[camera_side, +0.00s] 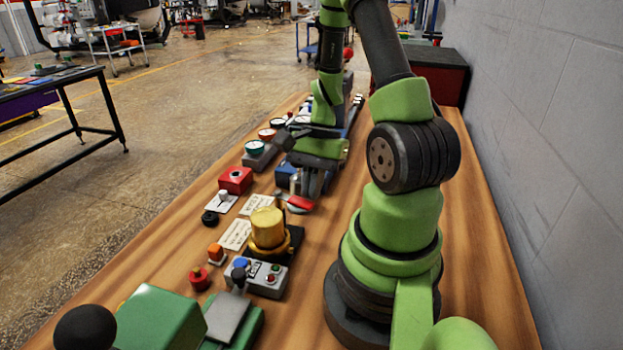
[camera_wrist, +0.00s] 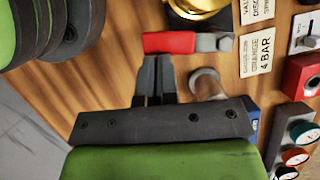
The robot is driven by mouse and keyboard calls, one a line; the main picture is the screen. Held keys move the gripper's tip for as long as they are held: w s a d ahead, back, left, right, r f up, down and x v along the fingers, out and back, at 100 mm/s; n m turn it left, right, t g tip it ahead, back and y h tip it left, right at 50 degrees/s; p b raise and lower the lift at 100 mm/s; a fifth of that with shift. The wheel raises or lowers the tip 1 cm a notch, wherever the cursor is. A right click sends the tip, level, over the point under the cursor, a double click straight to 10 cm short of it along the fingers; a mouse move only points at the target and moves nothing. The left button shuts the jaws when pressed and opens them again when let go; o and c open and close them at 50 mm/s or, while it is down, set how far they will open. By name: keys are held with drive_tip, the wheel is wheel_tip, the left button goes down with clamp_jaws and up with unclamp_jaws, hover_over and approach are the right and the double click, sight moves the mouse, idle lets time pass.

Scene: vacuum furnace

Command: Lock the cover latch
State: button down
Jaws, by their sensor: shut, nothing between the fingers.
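A red lever (camera_side: 301,203) with a grey end sits beside the brass cylinder (camera_side: 267,226) on its black base; it looks like the cover latch. In the wrist view the red lever (camera_wrist: 170,43) lies crosswise, its grey end to the right, near the brass part (camera_wrist: 200,6) at the top edge. My gripper (camera_side: 310,195) is shut and empty, pointing down by the lever. In the wrist view my gripper's fingertips (camera_wrist: 153,58) end right at the lever's near edge, below its left half. I cannot tell whether they touch it.
A grey curved part (camera_wrist: 205,82) stands just right of the fingers. White label cards (camera_side: 235,234), a red box (camera_side: 235,180), gauges (camera_side: 255,148) and a grey button box (camera_side: 262,278) line the bench's left side. Bare wood lies left of the fingers in the wrist view.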

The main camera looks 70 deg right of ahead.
sight(299, 202)
drive_tip(key=shift+a, duration=1.1)
drive_tip(key=shift+m+t, duration=0.3)
drive_tip(key=shift+m, duration=0.4)
drive_tip(key=shift+w+a, duration=0.45)
drive_tip(key=shift+a, duration=0.25)
drive_tip(key=shift+w+a, duration=0.4)
drive_tip(key=shift+a, duration=0.25)
drive_tip(key=shift+w+a, duration=0.45)
drive_tip(key=shift+a, duration=0.25)
drive_tip(key=shift+d+r, duration=0.2)
drive_tip(key=shift+r, duration=0.3)
drive_tip(key=v, duration=0.8)
drive_tip(key=shift+r, duration=0.4)
